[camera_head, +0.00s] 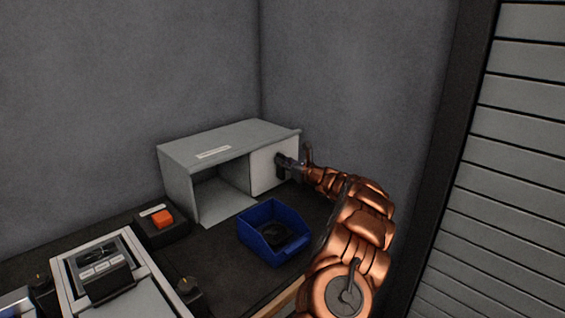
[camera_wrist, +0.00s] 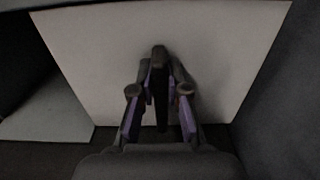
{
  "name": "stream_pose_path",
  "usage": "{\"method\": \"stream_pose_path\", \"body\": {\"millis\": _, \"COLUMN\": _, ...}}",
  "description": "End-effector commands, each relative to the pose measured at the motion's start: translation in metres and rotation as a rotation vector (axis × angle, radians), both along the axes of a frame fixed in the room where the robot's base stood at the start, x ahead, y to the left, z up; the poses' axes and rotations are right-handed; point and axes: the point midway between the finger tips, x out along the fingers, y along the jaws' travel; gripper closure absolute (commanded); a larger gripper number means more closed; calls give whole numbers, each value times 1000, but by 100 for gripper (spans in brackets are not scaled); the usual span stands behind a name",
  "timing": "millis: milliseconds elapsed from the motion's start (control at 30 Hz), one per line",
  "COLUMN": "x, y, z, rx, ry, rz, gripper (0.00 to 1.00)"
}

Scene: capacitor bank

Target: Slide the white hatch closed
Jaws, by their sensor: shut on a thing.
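The white hatch (camera_head: 272,166) is a flat panel on the front of a white cabinet (camera_head: 210,144). It covers the right part of the opening, and the left part stands open and dark. My gripper (camera_head: 286,165) is at the hatch face. In the wrist view the hatch (camera_wrist: 225,55) fills the middle, and my gripper (camera_wrist: 159,88) is shut on a dark handle (camera_wrist: 160,108) on it. The fingers hide part of the handle. The open part of the cabinet shows at the left of the wrist view.
A blue bin (camera_head: 272,232) with a dark thing inside stands in front of the cabinet. A black box with an orange button (camera_head: 162,218) is to its left. A device with a light frame (camera_head: 105,270) sits at the front left. A grey wall is close on the right.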

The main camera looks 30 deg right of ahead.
Motion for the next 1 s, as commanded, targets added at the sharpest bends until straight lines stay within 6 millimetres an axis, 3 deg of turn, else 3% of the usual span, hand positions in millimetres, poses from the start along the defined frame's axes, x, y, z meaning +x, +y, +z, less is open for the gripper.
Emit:
{"method": "stream_pose_path", "body": {"millis": 367, "x": -1, "y": 7, "z": -1, "rx": 1, "ry": -1, "rz": 0, "gripper": 100}}
{"method": "stream_pose_path", "body": {"millis": 1000, "x": -13, "y": 70, "z": -3, "rx": 2, "ry": 0, "rz": 0, "gripper": 100}}
